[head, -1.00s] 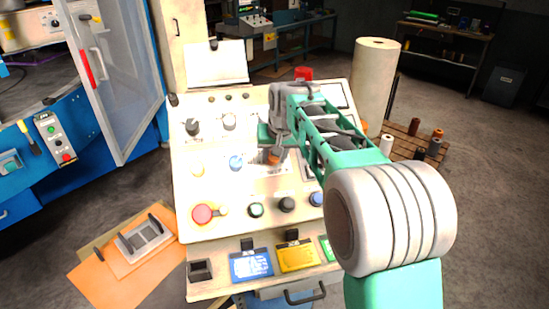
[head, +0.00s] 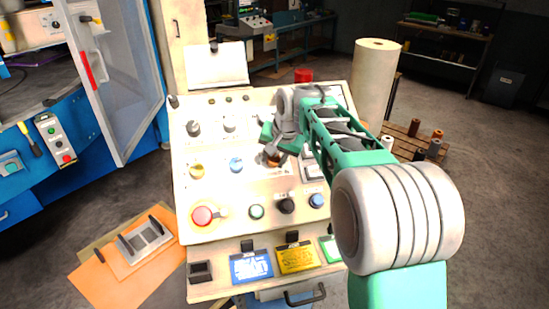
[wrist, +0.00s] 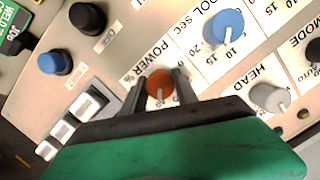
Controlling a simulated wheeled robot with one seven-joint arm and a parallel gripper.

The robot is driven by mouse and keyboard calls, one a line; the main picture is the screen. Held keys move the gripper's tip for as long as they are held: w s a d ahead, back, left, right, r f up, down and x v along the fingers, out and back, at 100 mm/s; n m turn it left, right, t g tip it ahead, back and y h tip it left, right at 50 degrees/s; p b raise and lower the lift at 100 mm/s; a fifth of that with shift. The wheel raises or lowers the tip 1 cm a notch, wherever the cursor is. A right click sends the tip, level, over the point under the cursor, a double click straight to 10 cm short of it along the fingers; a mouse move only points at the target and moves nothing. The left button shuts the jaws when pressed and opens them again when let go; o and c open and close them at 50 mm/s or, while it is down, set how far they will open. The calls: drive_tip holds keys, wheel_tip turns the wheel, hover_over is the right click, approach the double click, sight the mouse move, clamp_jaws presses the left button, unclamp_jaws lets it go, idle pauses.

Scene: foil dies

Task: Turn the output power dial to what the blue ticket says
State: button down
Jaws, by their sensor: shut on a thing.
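The output power dial is an orange-brown knob (wrist: 160,86) beside a label reading POWER in the wrist view. In the head view the knob (head: 272,160) is partly covered by my gripper. My gripper (wrist: 164,88) is shut on the knob, one finger on each side of it. The scale around the knob is mostly hidden by the fingers. The blue ticket (head: 251,267) lies at the lower front of the console, with small writing that I cannot read.
Close by are a blue knob (wrist: 222,27), a pale knob (wrist: 270,98) labelled HEAD, and a black knob (wrist: 87,18). White rectangular buttons (wrist: 88,102) sit to the left. A red button (head: 202,215), a yellow ticket (head: 297,259) and a green ticket (head: 328,247) are also on the console.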

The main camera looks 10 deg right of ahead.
drive_tip(key=c, duration=0.9)
unclamp_jaws()
drive_tip(key=shift+c, duration=0.2)
drive_tip(key=shift+r, duration=0.1)
drive_tip(key=v, duration=0.7)
drive_tip(key=shift+r+b, duration=0.3)
drive_tip(key=shift+b, duration=0.15)
drive_tip(key=shift+s+d, duration=0.1)
drive_tip(key=s+f+n, duration=0.2)
drive_tip(key=s+f, duration=0.2)
drive_tip(key=s, duration=0.4)
drive_tip(key=s+f+n+g, duration=0.1)
drive_tip(key=s+f, duration=0.3)
drive_tip(key=s, duration=0.4)
drive_tip(key=s+f+n+h, duration=0.1)
drive_tip(key=s+f+n, duration=0.1)
drive_tip(key=s+f, duration=0.3)
drive_tip(key=s+a, duration=0.1)
drive_tip(key=s, duration=0.3)
drive_tip(key=shift+n, duration=0.4)
